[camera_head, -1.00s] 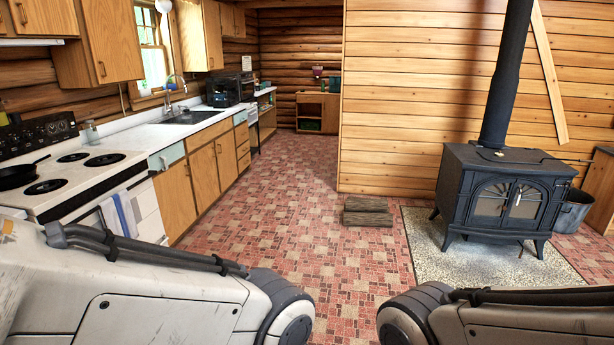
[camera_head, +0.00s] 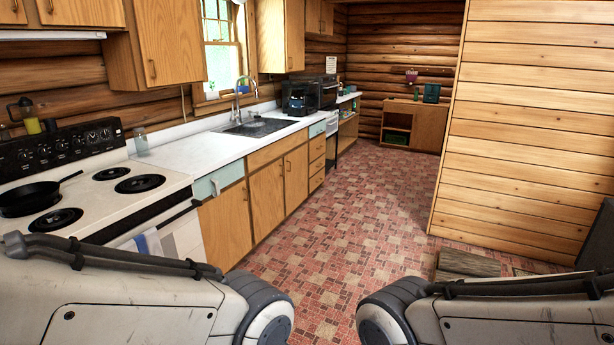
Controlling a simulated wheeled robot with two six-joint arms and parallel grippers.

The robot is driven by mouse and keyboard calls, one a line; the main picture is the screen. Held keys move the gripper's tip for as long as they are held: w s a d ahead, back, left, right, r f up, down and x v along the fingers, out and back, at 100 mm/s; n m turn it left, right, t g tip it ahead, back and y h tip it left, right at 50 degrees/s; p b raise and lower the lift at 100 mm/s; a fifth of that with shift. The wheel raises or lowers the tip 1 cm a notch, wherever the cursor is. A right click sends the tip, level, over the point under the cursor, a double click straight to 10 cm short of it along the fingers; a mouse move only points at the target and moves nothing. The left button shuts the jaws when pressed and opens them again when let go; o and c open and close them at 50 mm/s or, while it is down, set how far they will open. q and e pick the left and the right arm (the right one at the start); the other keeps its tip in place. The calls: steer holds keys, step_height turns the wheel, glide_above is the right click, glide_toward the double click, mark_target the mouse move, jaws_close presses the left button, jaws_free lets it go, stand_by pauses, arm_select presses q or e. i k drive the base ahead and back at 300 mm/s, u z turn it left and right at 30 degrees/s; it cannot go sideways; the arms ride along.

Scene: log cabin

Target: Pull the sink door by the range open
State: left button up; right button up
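The sink base cabinet has wooden doors under the white counter, left of centre. The door nearest the range (camera_head: 227,225) is wooden, under a pale blue drawer front (camera_head: 219,179), and looks shut. Two more shut doors stand beyond it, a middle door (camera_head: 267,203) and a farther door (camera_head: 296,179), below the sink (camera_head: 259,127). The white range (camera_head: 100,200) with black coil burners stands at the left, close to my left arm. Both my arms show at the bottom of the view, but neither gripper is in view.
A black pan (camera_head: 32,195) sits on the range, and a blue and white towel (camera_head: 148,243) hangs at its front. The patterned floor (camera_head: 350,215) is clear in the middle. A log-plank wall (camera_head: 530,130) and wood blocks (camera_head: 467,264) stand at the right.

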mark_target(266, 185)
steer(key=u, duration=0.2)
steer(key=i, duration=4.5)
steer(key=z, duration=0.2)
steer(key=i, duration=0.75)
steer(key=z, duration=0.1)
